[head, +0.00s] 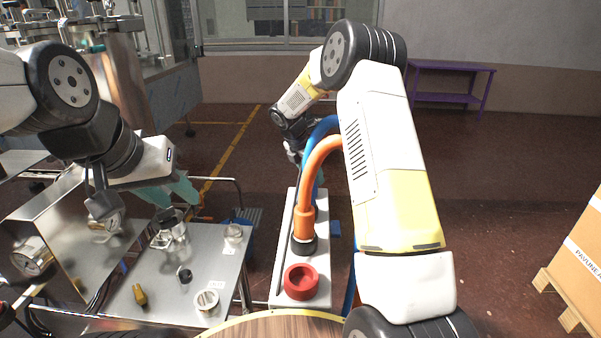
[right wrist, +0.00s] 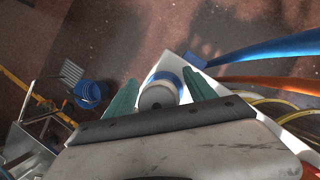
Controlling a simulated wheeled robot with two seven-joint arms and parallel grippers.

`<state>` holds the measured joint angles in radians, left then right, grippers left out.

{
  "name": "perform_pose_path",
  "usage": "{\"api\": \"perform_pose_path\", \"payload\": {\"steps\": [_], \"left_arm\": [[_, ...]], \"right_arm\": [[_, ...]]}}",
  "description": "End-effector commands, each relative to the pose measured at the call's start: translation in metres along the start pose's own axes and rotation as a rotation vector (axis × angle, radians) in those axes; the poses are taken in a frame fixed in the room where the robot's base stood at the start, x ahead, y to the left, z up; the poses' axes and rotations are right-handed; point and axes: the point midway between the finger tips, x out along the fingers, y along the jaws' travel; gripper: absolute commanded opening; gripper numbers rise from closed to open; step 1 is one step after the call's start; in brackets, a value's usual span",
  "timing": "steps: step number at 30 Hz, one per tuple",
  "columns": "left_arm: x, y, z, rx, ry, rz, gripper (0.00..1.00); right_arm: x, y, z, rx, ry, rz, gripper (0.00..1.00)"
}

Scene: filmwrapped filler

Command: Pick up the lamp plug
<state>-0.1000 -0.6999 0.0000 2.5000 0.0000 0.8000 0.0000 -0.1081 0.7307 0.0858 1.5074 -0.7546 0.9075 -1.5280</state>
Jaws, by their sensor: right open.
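I cannot tell for sure which object is the lamp plug. A small yellow-brown piece (head: 139,294) lies on the metal table at the left, with a small black ring (head: 184,275) near it. My left gripper (head: 172,192) has teal fingers above the back of that table, over a metal pot; its jaw gap is unclear. My right gripper (right wrist: 161,92) is open in the right wrist view. A pale round piece with a blue band (right wrist: 160,90) shows between its teal fingers; contact is not visible. In the head view the right gripper is mostly hidden behind the hoses.
The metal table (head: 222,262) also holds a metal pot (head: 172,236), a glass jar (head: 233,233) and a white ring (head: 206,300). A white bench (head: 284,262) carries a red cup (head: 300,282) and an orange hose (head: 306,200). A blue bucket (right wrist: 91,90) stands on the floor.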

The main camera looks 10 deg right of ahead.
Motion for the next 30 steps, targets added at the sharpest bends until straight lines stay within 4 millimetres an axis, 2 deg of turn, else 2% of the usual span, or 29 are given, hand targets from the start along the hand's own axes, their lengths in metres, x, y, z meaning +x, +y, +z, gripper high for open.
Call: {"api": "perform_pose_path", "payload": {"steps": [3,13,23,26,30], "left_arm": [[0.0,0.0,0.0,0.0,0.0,0.0,0.36],[0.0,0.0,0.0,0.0,0.0,0.0,0.36],[0.0,0.0,0.0,0.0,0.0,0.0,0.36],[0.0,0.0,0.0,0.0,0.0,0.0,0.36],[0.0,0.0,0.0,0.0,0.0,0.0,0.36]], "right_arm": [[0.0,0.0,0.0,0.001,0.0,0.0,0.64],[-0.001,0.0,0.0,0.001,0.0,0.0,0.0],[-0.005,0.0,0.002,0.002,-0.001,0.001,0.0],[-0.016,0.001,0.007,0.003,-0.001,0.003,0.0],[-0.042,0.001,0.018,0.004,-0.003,0.004,0.0]]}}
